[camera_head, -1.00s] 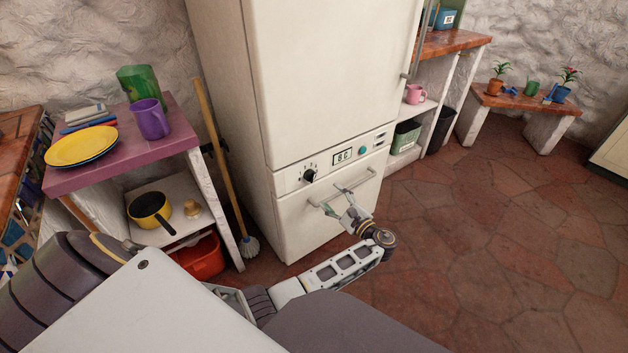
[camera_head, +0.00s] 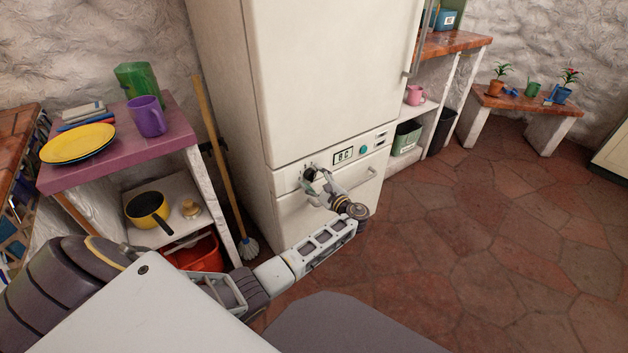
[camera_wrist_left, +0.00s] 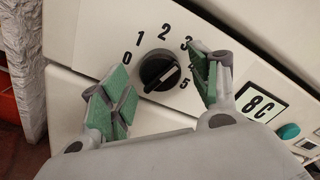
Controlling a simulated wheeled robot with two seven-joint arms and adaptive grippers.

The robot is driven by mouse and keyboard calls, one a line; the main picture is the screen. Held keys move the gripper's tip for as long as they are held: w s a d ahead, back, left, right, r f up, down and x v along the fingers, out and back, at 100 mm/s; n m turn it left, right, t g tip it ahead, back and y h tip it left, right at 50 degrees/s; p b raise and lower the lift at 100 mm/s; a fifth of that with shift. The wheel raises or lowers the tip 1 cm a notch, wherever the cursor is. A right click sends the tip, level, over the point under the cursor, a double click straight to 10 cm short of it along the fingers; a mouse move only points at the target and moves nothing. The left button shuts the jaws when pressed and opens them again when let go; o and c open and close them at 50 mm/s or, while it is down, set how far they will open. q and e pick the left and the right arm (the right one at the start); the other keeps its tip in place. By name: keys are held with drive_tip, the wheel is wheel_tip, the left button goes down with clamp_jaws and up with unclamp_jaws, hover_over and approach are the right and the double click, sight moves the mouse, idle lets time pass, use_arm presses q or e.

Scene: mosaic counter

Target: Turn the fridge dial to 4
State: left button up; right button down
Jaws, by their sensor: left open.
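The fridge dial (camera_wrist_left: 160,70) is a round black knob on the fridge's white control strip, with printed numbers around it. In the left wrist view 0, 1, 2, 3 and 5 show, and the place of 4 is hidden by a finger. A pale line on the knob slants up to the right, roughly between 3 and 5. My left gripper (camera_wrist_left: 157,88) is open, its green-padded fingers on either side of the dial; I see no clear contact. In the head view the dial (camera_head: 308,173) is partly covered by the left gripper (camera_head: 316,181). My right gripper is not in view.
The fridge display (camera_wrist_left: 262,104) reads 8C, beside a teal button (camera_wrist_left: 289,131). A drawer handle (camera_head: 358,182) sticks out below the strip. A broom (camera_head: 218,150) leans left of the fridge, near a purple-topped shelf (camera_head: 105,170). The floor at right is clear.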

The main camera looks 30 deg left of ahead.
use_arm(q)
drive_tip(key=shift+w+a, duration=0.1)
drive_tip(key=shift+a, duration=0.05)
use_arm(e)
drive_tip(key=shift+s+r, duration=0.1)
use_arm(q)
drive_tip(key=c, duration=1)
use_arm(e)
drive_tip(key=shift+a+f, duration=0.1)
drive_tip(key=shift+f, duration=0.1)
use_arm(q)
drive_tip(key=shift+p, duration=0.35)
